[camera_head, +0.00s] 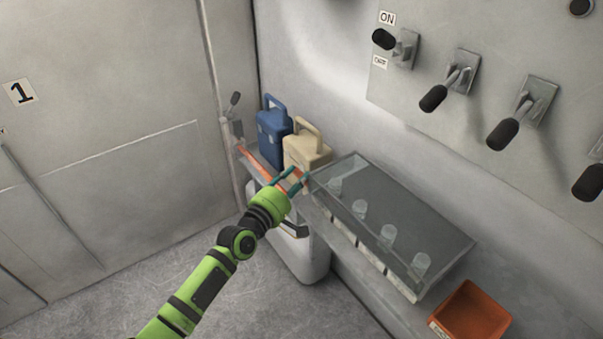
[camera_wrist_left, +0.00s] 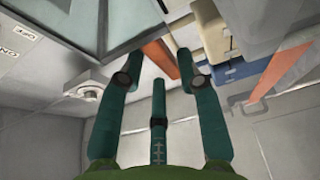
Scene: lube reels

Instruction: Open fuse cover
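The fuse cover (camera_head: 425,220) is a clear, grey-tinted box lid on the wall ledge at centre right in the head view. It looks closed over several pale round fuses (camera_head: 360,208). My left gripper (camera_head: 297,179) is at the cover's left end, with its fingers apart and nothing between them. In the left wrist view, the three dark teal fingers (camera_wrist_left: 160,68) are spread, and a glassy panel that looks like the cover (camera_wrist_left: 95,35) is at the upper left. I cannot tell whether a finger touches it. My right gripper is in neither view.
A beige canister (camera_head: 306,150) and a blue canister (camera_head: 272,135) stand just behind the left gripper. An orange bin (camera_head: 470,312) is at the cover's right end. Lever switches (camera_head: 450,85) stick out from the wall panel above. Open floor lies at lower left.

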